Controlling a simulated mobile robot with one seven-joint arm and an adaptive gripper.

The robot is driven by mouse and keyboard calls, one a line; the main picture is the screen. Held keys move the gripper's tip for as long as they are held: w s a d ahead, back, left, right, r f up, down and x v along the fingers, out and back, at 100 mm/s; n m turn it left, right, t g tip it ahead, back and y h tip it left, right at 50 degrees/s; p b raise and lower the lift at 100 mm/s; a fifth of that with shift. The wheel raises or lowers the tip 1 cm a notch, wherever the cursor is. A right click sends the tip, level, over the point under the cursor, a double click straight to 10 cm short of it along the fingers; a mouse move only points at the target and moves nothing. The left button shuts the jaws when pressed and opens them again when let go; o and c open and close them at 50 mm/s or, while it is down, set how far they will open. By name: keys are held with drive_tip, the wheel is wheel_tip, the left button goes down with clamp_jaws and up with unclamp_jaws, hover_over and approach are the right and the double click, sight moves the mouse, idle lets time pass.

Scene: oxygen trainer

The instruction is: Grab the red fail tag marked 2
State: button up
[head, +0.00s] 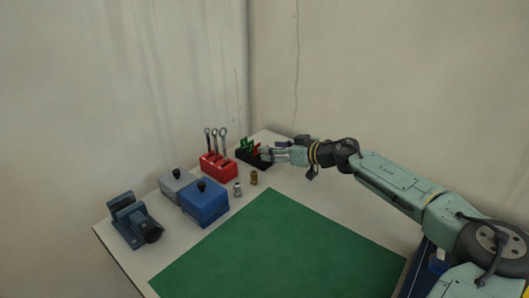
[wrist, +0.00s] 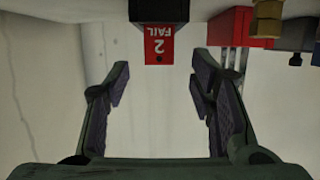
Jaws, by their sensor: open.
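The red fail tag marked 2 (wrist: 159,50) shows upside down at the top middle of the wrist view, with white lettering and a small dark hole. It stands in a black holder (wrist: 160,11), which also shows in the head view (head: 243,157) with green and red tags in it. My gripper (wrist: 160,76) is open and empty. Its two fingers are spread to either side of the tag's line, with the tag beyond the fingertips and apart from them. In the head view my gripper (head: 266,154) is close beside the holder's right end and partly hides it.
A red rack (head: 218,168) with several upright wrenches stands left of the holder. Brass (head: 253,178) and silver (head: 238,189) fittings stand in front. A blue box (head: 205,204), a grey box (head: 174,185) and a blue vise (head: 134,218) are further left. The green mat (head: 275,255) is clear.

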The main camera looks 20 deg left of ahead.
drive_tip(key=shift+x, duration=1.1)
drive_tip(key=shift+w, duration=0.1)
drive_tip(key=c, duration=0.8)
